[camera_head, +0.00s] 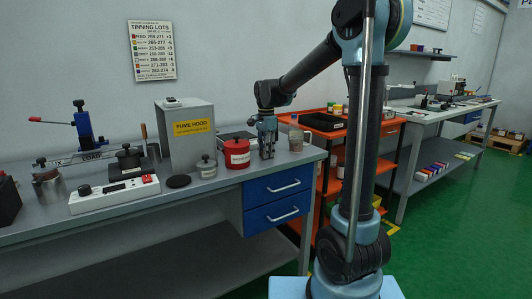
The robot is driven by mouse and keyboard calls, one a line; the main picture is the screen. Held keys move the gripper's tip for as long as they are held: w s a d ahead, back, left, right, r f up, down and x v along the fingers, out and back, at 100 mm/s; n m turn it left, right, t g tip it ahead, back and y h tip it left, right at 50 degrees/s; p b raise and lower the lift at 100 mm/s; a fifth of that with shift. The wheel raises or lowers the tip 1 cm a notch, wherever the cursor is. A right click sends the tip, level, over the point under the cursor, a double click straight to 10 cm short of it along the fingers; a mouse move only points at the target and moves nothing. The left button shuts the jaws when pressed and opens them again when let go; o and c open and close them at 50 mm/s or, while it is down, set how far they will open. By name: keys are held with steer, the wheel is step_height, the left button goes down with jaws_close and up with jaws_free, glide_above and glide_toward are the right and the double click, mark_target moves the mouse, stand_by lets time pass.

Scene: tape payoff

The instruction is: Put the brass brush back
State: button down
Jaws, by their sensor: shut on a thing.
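My gripper (267,148) points down at the right end of the grey workbench, between a red pot and a beige mug. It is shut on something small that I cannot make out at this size. I cannot clearly identify the brass brush in this view. An upright wooden-looking handle (144,133) stands at the back left of the bench, and I cannot tell what tool it belongs to.
The red pot (237,155) is just left of my gripper, the beige mug (296,140) just right. A grey jar (207,167), fume hood (190,140), black disc (178,181) and white power unit (115,194) stand farther left. An orange cart (309,178) is beyond the bench.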

steer(key=c, duration=1.4)
jaws_free()
steer(key=shift+c, duration=0.2)
step_height(320, 180, up, 12)
steer(key=s+d+f+n+t, duration=0.1)
steer(key=s+d+f+n, duration=0.25)
steer(key=s+d, duration=0.4)
steer(key=s+d+f+n, duration=0.2)
steer(key=s+d+f, duration=0.2)
steer(key=s+d, duration=0.35)
steer(key=s+d+f+n, duration=0.3)
steer(key=s+f, duration=0.5)
steer(key=s+d+f+n+t, duration=0.1)
steer(key=s+d+f+n, duration=0.2)
steer(key=s+f, duration=0.5)
steer(key=shift+s+d+f, duration=0.25)
steer(key=shift+s+d, duration=0.05)
steer(key=shift+d, duration=0.05)
